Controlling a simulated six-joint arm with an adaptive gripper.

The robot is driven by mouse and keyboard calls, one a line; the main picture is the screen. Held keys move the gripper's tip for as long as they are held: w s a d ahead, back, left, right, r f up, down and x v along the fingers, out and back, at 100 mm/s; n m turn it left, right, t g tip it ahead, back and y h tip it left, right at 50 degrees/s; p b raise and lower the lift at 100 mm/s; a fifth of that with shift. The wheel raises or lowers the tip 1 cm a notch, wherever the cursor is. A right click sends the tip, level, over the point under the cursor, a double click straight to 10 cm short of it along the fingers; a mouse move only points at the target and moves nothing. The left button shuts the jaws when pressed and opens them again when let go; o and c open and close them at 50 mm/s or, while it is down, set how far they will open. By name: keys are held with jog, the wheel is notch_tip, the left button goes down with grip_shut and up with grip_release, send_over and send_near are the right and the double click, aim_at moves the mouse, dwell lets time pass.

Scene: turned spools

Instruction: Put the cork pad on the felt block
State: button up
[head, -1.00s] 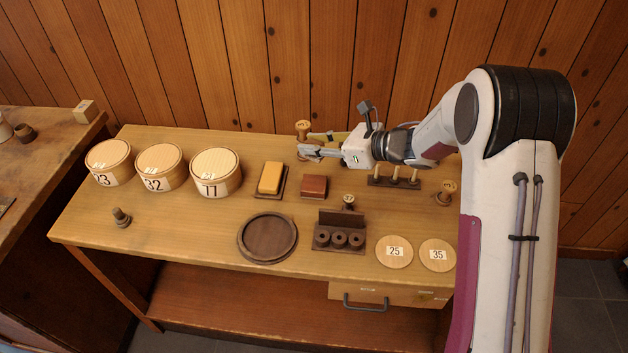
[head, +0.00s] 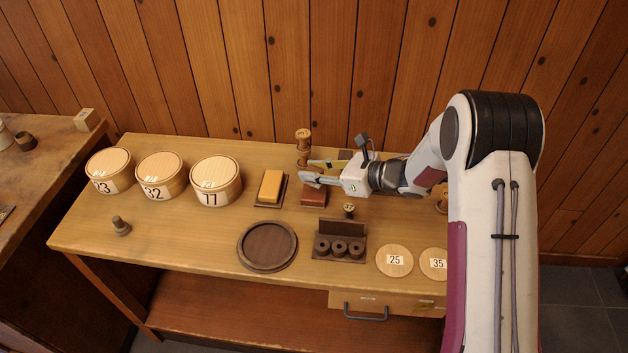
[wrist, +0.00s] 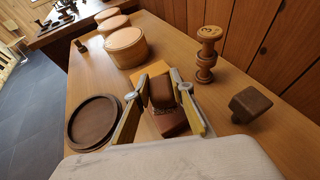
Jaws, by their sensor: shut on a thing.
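My gripper (head: 308,178) is above the back middle of the table, at the reddish-brown felt block (head: 313,199). In the wrist view my gripper (wrist: 160,82) has its fingers closed around a small brown piece, the cork pad (wrist: 162,91). The felt block (wrist: 173,123) shows just below it, between the fingers. I cannot tell whether pad and block touch. In the head view the pad is hard to make out, and the fingers cover part of the block's top.
A yellow block (head: 271,185) on a dark base is just left. A turned spool (head: 303,146) stands close behind the gripper. A dark knob-like piece (wrist: 250,104) stands right in the wrist view. Round boxes (head: 215,182), a round tray (head: 267,246) and a spool holder (head: 339,242) surround the spot.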

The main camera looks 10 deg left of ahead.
jog(key=shift+f, duration=1.85)
jog(key=shift+f, duration=0.2)
jog(key=o, duration=1)
jog(key=shift+r, duration=0.2)
jog(key=v, duration=1.2)
